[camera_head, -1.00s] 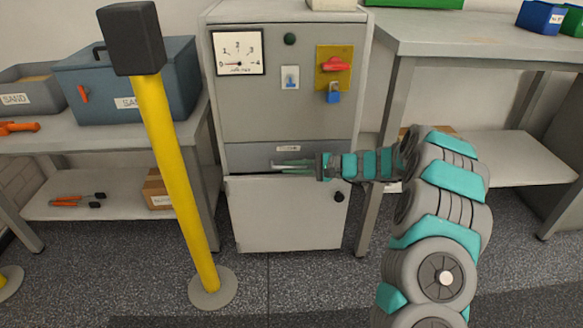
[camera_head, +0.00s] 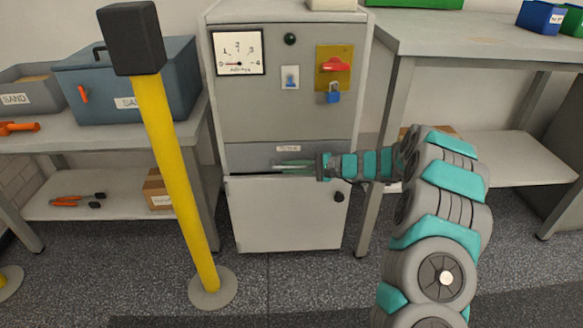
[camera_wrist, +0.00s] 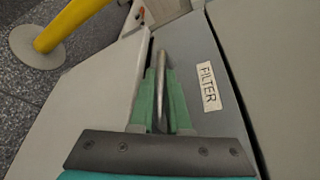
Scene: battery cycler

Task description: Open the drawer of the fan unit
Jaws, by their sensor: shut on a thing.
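The fan unit is a grey cabinet (camera_head: 285,100) in the middle of the head view. Its drawer (camera_head: 250,157) is a darker grey front with a small label above a lighter door; the drawer front also shows in the wrist view (camera_wrist: 195,60), labelled FILTER. A metal bar handle (camera_wrist: 161,85) runs along the drawer front. My gripper (camera_head: 285,165) reaches in from the right at the drawer. In the wrist view its green fingers (camera_wrist: 160,95) are shut on the handle, one on each side. The drawer appears closed in the head view.
A yellow post (camera_head: 180,180) with a black top stands in front left of the cabinet. A lower door (camera_head: 285,213) with a black knob sits below the drawer. Benches stand left (camera_head: 100,140) and right (camera_head: 470,35). The floor before the cabinet is clear.

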